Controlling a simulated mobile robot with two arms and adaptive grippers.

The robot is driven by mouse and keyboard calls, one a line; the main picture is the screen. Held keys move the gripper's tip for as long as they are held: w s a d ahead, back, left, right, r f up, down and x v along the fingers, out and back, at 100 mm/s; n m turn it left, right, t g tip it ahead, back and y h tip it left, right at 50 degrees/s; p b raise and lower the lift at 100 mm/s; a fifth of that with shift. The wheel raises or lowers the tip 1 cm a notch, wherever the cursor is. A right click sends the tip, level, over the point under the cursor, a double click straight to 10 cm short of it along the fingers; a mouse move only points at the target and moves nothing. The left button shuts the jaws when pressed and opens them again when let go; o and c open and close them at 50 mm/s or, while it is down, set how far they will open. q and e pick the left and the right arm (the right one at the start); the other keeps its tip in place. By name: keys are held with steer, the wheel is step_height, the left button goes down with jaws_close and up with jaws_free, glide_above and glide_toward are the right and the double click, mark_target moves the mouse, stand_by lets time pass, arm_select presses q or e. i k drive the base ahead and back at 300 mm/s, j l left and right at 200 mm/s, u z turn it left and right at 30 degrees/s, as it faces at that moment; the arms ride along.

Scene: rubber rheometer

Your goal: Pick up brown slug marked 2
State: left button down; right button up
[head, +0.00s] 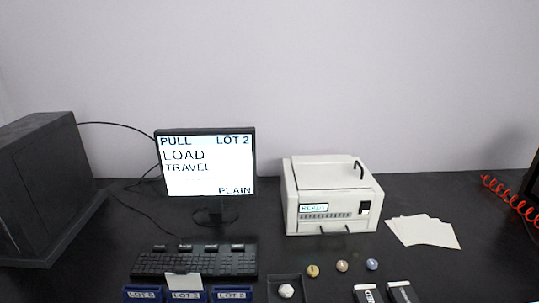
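Three small round slugs stand in a row on the black bench at the lower middle of the head view. The left one (313,271) is tan-yellow, the middle one (342,266) is pale brown, and the right one (372,264) is blue-grey. Their marks are too small to read, so I cannot tell for sure which is marked 2. A white lump (286,290) sits in a dark square tray (273,281) to their left. Neither of my grippers is in view.
A white instrument (331,222) stands behind the slugs, white sheets (423,231) to its right. A monitor (206,165), keyboard (195,262) and blue lot bins (143,294) are at left. Two black-and-white items (401,292) lie at the front. A red coiled cord (509,196) is far right.

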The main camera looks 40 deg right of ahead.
mark_target(341, 265)
steer(key=z, duration=2.25)
